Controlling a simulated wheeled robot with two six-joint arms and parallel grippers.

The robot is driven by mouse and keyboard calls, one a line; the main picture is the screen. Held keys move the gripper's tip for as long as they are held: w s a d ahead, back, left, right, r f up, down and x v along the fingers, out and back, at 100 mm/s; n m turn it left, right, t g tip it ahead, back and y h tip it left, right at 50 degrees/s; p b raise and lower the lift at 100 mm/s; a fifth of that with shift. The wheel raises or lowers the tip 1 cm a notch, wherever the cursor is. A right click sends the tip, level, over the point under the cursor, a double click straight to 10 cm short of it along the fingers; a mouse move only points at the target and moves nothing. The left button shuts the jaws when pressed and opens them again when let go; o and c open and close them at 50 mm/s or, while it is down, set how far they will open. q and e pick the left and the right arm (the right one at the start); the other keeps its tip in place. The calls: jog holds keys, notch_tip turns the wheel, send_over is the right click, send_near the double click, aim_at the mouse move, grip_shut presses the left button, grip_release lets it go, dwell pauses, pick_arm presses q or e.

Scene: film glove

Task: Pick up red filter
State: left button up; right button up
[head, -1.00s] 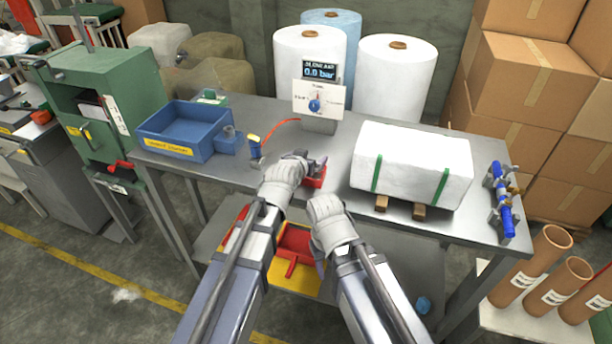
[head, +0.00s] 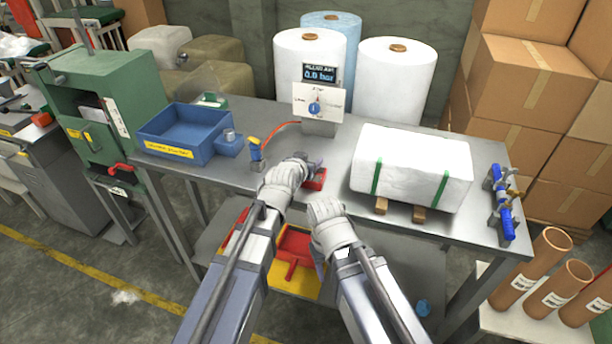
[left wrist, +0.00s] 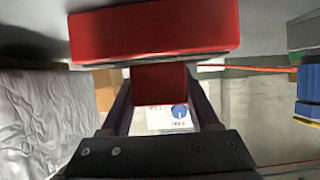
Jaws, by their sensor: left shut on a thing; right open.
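The red filter (head: 316,180) is a small red block at the front middle of the grey metal table, left of the white strapped block. My left gripper (head: 312,166) is over it, its dark fingers at the red piece. In the left wrist view the wide red body of the filter (left wrist: 155,32) fills the top, and a narrower red part sits between the two fingers of my left gripper (left wrist: 160,85), which is shut on it. I cannot tell whether the filter touches the table. My right gripper (head: 320,262) is open, low at the table's front edge, mostly hidden by its glove.
The white strapped block (head: 412,165) rests on wooden blocks at right. A blue tray (head: 180,125) stands at left, beside a blue and yellow fitting (head: 256,155) with an orange hose. A gauge panel (head: 318,102) stands behind. A red tray (head: 292,250) lies on the lower shelf.

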pick_arm(q)
notch_tip(320, 180, up, 10)
jog(key=p, duration=1)
